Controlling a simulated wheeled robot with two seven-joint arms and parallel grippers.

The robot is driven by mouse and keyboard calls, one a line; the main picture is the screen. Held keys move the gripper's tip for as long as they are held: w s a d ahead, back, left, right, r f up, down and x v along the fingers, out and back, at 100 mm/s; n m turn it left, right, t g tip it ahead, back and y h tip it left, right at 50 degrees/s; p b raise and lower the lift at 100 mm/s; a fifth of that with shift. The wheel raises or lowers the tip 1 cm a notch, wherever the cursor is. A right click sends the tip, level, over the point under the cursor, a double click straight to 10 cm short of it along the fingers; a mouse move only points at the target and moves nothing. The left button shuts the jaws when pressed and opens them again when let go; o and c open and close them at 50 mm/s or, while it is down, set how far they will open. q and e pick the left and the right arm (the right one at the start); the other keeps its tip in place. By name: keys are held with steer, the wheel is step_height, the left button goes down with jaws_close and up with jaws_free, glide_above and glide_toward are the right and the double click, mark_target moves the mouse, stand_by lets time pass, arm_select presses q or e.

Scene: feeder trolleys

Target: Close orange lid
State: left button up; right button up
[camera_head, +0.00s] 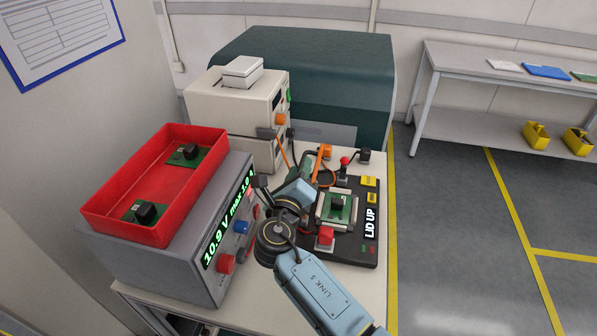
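The orange lid (321,161) stands raised at the fixture's back left and shows as a narrow, steep strip. A green board (350,212) with a black part on it sits in the fixture's pale nest. My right arm comes in from the bottom and bends over the fixture's left side. My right gripper (308,172) is beside the raised lid; its fingers are mostly hidden, so contact and opening cannot be told. My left gripper is out of view.
A red tray (108,223) with two boards stands on a grey power supply (172,269) at left. A cream instrument (225,112) is behind, with orange cables. Floor is clear at right.

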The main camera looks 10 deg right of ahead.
steer(key=shift+c, duration=0.4)
jaws_close()
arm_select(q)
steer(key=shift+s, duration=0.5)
arm_select(e)
steer(key=shift+f, duration=0.1)
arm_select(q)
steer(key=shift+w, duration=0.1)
arm_select(e)
steer(key=shift+s, duration=0.1)
